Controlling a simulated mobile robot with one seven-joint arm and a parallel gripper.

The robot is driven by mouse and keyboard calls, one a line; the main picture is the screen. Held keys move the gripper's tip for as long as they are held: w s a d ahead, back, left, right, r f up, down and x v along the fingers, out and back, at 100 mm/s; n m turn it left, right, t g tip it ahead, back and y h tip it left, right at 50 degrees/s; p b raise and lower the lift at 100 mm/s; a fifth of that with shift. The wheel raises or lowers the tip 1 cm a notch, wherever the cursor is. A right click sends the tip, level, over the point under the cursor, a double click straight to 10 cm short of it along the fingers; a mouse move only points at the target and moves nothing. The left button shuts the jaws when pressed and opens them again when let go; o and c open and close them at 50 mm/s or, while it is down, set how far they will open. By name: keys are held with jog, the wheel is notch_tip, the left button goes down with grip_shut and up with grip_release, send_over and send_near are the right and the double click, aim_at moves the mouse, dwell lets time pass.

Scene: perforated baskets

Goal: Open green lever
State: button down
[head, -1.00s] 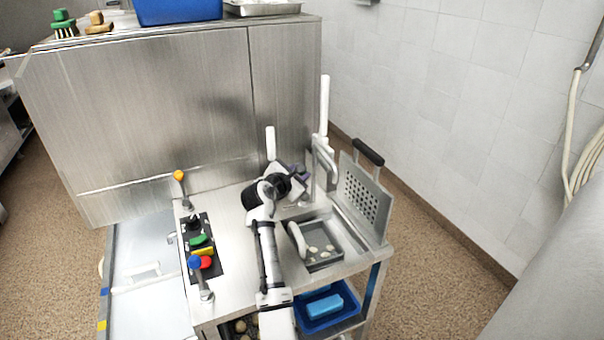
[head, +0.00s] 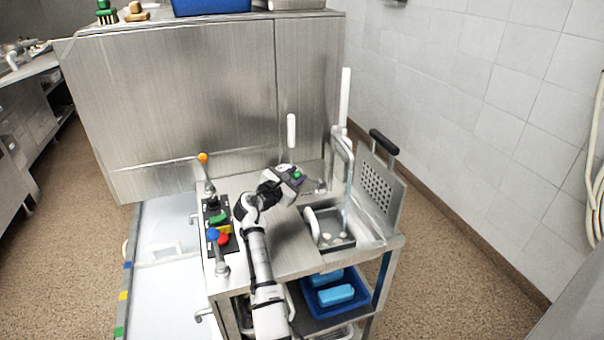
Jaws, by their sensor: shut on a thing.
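A small green knob (head: 297,174), which looks like the top of the green lever, shows at the far end of my arm in the head view. My gripper (head: 294,179) is shut on it, above the back part of the steel cart. The fingers are small in the picture and partly hidden by the gripper body. The lever's stem and base cannot be made out clearly.
On the left are an orange-knobbed lever (head: 203,158), a blue-knobbed lever (head: 213,235) and a black panel with a green button (head: 219,218). A grey tray (head: 336,246) and perforated basket plate (head: 379,181) stand on the right.

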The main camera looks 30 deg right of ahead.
jog(key=shift+a+f, duration=0.2)
jog(key=shift+f, duration=1.15)
jog(key=shift+s, duration=0.1)
jog(key=c, duration=1.5)
grip_release()
jog(key=shift+d+f, duration=0.1)
jog(key=o, duration=0.4)
jog(key=shift+w+d+f, duration=0.25)
jog(key=shift+d+f, duration=0.05)
jog(key=shift+a+r, duration=0.2)
jog(key=shift+r, duration=0.15)
jog(key=shift+r, duration=0.1)
